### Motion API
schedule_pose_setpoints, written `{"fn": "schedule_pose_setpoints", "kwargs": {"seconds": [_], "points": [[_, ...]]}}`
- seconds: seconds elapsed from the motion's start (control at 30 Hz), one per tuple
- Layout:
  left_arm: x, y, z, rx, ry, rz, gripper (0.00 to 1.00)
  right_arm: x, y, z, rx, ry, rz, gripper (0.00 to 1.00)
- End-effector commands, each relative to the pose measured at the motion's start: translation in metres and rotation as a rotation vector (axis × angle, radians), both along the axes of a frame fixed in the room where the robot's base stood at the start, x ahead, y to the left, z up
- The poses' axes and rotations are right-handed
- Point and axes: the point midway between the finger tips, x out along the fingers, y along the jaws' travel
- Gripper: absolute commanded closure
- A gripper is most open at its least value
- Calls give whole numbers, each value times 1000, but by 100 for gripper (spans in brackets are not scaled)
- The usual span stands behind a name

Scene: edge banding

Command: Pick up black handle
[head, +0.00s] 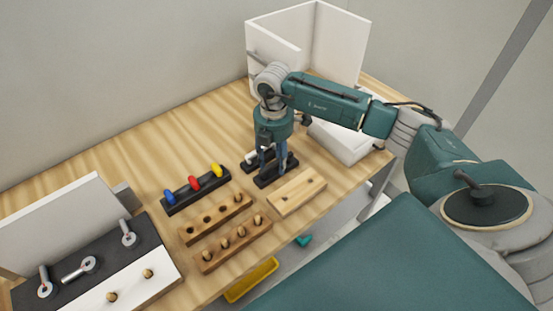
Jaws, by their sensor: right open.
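My right gripper (273,163) points straight down at the right-hand part of the table, with its fingers apart. The fingers come down at a black block-shaped piece (276,176), which may be the black handle; they partly hide it. I cannot tell whether the fingers touch it. A second black piece with a white part (250,159) lies just behind and to the left of the fingers. My left gripper is not in view.
A black rack (197,190) holds blue, red and yellow knobs. Two wooden peg blocks (235,243) and a light wooden block (297,192) lie nearby. A white box (345,140) and white panels (340,45) stand behind. A tool board (85,270) is at lower left.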

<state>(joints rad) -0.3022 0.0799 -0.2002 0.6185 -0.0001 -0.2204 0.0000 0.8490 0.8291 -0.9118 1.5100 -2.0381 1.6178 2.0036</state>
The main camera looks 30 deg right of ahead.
Motion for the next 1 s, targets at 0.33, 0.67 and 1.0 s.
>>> {"fn": "schedule_pose_setpoints", "kwargs": {"seconds": [0.33,0.67,1.0], "points": [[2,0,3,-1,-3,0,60,0,0,-11,0,0,1,57],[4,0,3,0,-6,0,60,0,0,-10,0,0,1,100],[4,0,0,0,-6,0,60,1,0,-4,0,-3,1,100]]}}
